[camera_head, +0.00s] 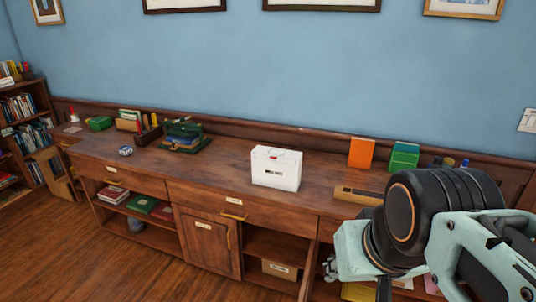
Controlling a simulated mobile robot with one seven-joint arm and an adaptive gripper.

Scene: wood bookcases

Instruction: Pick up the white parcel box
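The white parcel box (276,168) stands upright on the wooden cabinet top, a little right of the middle of the view. It has dark print on its front and a small red mark on top. My arm enters from the lower right. My gripper (384,287) is at the bottom edge, to the right of and lower in the picture than the box, and apart from it. Its fingers are mostly hidden or cut off, so I cannot tell whether they are open.
The long wooden cabinet (232,165) has drawers and open shelves. An orange book (361,153), green boxes (404,156) and a wooden tray (357,195) are right of the box. A green stack (184,136) is left. The top between that stack and the box is clear.

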